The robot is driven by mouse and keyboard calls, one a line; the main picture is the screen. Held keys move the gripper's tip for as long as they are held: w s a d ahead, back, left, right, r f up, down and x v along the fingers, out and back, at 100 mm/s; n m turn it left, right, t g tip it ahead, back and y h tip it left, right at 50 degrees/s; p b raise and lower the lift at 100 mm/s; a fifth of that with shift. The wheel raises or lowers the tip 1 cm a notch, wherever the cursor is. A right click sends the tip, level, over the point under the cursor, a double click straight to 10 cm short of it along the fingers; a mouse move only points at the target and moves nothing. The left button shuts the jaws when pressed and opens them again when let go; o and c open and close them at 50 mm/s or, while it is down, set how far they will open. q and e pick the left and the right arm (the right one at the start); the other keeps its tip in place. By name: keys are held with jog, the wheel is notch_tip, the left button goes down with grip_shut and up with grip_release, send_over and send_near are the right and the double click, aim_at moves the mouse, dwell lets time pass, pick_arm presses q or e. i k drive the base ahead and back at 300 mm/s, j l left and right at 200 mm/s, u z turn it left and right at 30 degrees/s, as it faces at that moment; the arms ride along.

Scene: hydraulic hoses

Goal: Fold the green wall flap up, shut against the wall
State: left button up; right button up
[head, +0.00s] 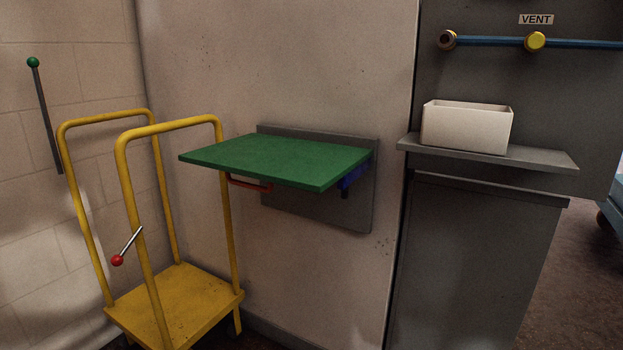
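The green wall flap (282,158) stands out level from the wall, like a small shelf, with nothing on it. It joins a grey wall plate (320,212) along its back edge. A red handle (249,184) shows under its front left part. A blue bracket (352,177) with a dark piece below it shows under its right side. Neither of my grippers is in view.
A yellow cart frame (175,295) with tall rails stands at the left, close to the flap's left end. A grey cabinet with a ledge (548,162) holding a white bin (466,128) stands at the right. A green-knobbed lever (46,115) is on the left wall.

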aim_at(312, 166)
jog(key=i+j+z, duration=0.25)
jog(key=i+z, duration=0.15)
jog(key=i+j+z, duration=0.4)
jog(key=k+l, duration=0.05)
